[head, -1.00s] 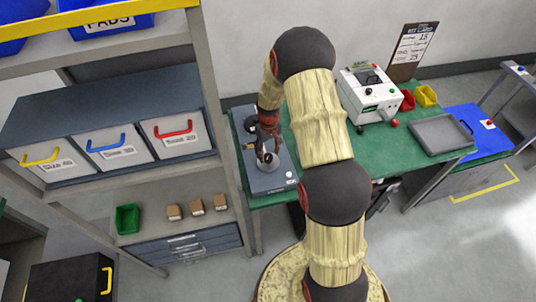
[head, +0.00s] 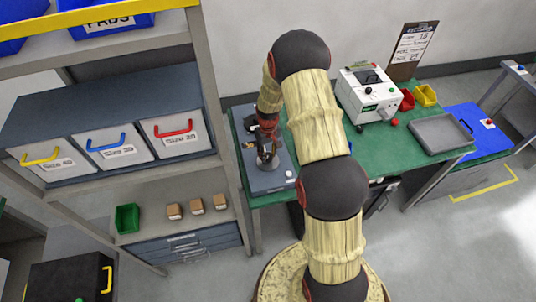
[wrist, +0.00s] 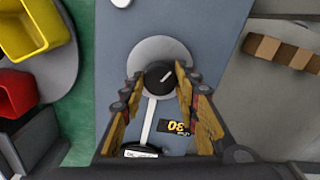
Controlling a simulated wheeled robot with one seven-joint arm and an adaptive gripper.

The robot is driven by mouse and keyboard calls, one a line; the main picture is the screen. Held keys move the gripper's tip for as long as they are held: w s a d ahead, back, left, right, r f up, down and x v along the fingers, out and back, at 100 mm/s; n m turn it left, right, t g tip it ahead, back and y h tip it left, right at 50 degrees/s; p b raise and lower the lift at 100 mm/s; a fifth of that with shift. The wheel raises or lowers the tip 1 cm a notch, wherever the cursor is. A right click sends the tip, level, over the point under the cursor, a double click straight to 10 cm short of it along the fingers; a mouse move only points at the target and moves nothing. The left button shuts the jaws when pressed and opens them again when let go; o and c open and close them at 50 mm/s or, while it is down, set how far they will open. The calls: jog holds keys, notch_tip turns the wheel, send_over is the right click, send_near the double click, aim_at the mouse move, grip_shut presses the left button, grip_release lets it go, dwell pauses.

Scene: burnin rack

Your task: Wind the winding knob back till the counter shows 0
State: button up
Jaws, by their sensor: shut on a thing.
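The winding knob (wrist: 160,78) is a round black knob with a white pointer line, seen in the wrist view in front of a pale grey disc. My gripper (wrist: 158,84) has one finger on each side of the knob and is shut on it. The counter (wrist: 176,126) below the knob is a small black display with orange digits. They look like 30, but they are tilted and I cannot read them surely. In the head view my gripper (head: 266,154) is over the grey unit (head: 270,182) at the left end of the bench; the knob is hidden there.
The green bench (head: 440,90) also holds a white instrument (head: 368,97), a red bin (head: 407,99), a yellow bin (head: 426,95) and a grey tray (head: 441,134). A shelf rack (head: 204,60) stands close on the left, with small brown boxes (head: 197,206).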

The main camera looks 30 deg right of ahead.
jog(key=c, duration=0.4)
jog(key=shift+m, duration=0.4)
jog(key=m+b, duration=0.2)
jog(key=m, duration=0.3)
jog(key=shift+m+b, duration=0.35)
jog(key=shift+m, duration=0.05)
jog(key=m+b, duration=0.1)
jog(key=m, duration=0.4)
jog(key=m+b, duration=0.1)
jog(key=m, duration=0.5)
jog(key=shift+m+b, duration=0.3)
jog(key=shift+m, duration=0.1)
jog(key=m, duration=0.5)
jog(key=shift+b, duration=0.3)
jog(key=shift+r+m, duration=0.1)
jog(key=shift+m, duration=0.2)
